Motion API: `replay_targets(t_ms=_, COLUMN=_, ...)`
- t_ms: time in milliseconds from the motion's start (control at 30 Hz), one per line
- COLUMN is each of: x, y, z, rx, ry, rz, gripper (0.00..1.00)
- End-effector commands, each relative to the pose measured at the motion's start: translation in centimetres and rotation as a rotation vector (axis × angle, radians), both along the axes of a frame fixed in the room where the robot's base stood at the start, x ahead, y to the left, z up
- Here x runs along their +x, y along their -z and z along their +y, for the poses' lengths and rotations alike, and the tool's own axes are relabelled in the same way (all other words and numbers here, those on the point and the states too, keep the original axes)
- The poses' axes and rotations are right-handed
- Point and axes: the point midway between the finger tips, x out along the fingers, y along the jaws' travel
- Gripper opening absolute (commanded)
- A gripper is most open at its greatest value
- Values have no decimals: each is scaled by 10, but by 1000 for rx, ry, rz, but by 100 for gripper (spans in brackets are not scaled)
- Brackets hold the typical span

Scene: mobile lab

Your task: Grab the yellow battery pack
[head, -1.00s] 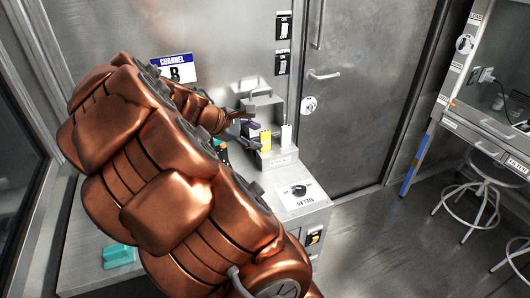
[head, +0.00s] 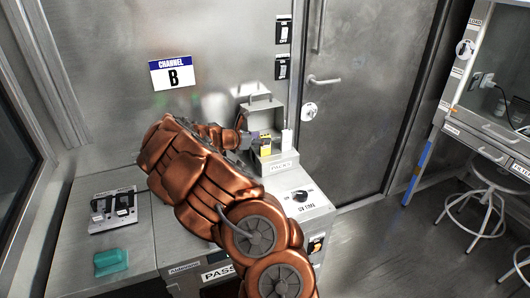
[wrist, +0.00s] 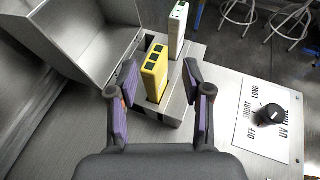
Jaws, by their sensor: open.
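The yellow battery pack (wrist: 154,75) stands upright in a grey metal holder in the wrist view, and it also shows in the head view (head: 265,145). My gripper (wrist: 160,78) is open, with its purple-padded fingers on either side of the yellow pack. The left finger looks very close to the pack; I cannot tell whether it touches. In the head view my gripper (head: 257,137) is small and partly hidden by my arm. A white pack (wrist: 177,28) stands in the same holder just behind the yellow one, and shows to its right in the head view.
The holder (head: 282,166) has an open metal lid (wrist: 85,38) at the left in the wrist view. A UV timer dial (wrist: 270,114) sits on the bench to the right. A switch panel (head: 113,212) and a teal block (head: 111,262) lie on the left bench.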

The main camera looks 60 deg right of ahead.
Motion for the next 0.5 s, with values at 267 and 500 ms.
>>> replay_targets(t_ms=267, x=-3, y=5, z=-16, rx=-1, ry=1, rz=-2, gripper=49)
replay_targets(t_ms=500, x=-9, y=15, z=-40, rx=0, ry=3, rz=-2, gripper=49)
